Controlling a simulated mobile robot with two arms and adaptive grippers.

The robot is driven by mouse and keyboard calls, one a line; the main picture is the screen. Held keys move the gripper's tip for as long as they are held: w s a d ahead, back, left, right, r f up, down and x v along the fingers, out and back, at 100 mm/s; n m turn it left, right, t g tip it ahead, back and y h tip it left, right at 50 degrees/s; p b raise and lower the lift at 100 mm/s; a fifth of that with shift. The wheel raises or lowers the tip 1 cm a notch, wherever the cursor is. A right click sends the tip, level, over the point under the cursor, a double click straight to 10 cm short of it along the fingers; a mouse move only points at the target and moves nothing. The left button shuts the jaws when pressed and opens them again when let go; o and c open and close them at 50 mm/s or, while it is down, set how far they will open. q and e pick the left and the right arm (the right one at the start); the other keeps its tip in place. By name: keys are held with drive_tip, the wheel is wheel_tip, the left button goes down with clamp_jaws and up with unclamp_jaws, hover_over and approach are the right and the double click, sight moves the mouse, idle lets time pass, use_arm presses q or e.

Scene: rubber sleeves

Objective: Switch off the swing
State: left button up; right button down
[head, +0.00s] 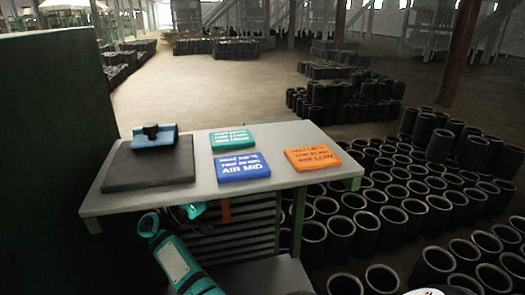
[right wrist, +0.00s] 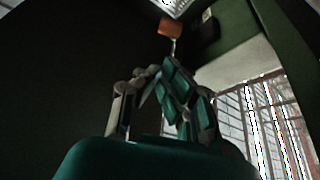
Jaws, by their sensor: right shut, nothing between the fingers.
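A small blue device with a black knob on top (head: 154,135) lies at the back of a black mat (head: 150,170) on the grey table. It may be the swing's switch, but its setting is too small to tell. Nothing in view is clearly a swing. My right gripper (right wrist: 155,72) shows in the right wrist view, its teal and grey fingers shut and empty. An orange block (right wrist: 171,27) on a thin pale stem is beyond the fingertips, apart from them. One teal arm of mine is below the table's front edge in the head view. My left gripper is not identifiable.
The grey table (head: 205,197) also holds a teal sign (head: 232,139), a blue AIR MID sign (head: 243,167) and an orange AIR LOW sign (head: 313,158). A dark green panel (head: 50,140) stands at left. Many black sleeves (head: 370,200) crowd the floor at right.

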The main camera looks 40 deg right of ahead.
use_arm(q)
drive_tip(key=r+p, duration=0.1)
drive_tip(key=w+r+p, duration=0.1)
drive_tip(key=r+p, duration=0.3)
drive_tip(key=shift+w+d+r, duration=0.15)
drive_tip(key=shift+d, duration=0.1)
use_arm(e)
drive_tip(key=x, duration=1)
drive_tip(key=shift+w+d+f, duration=0.1)
drive_tip(key=shift+d+f, duration=0.05)
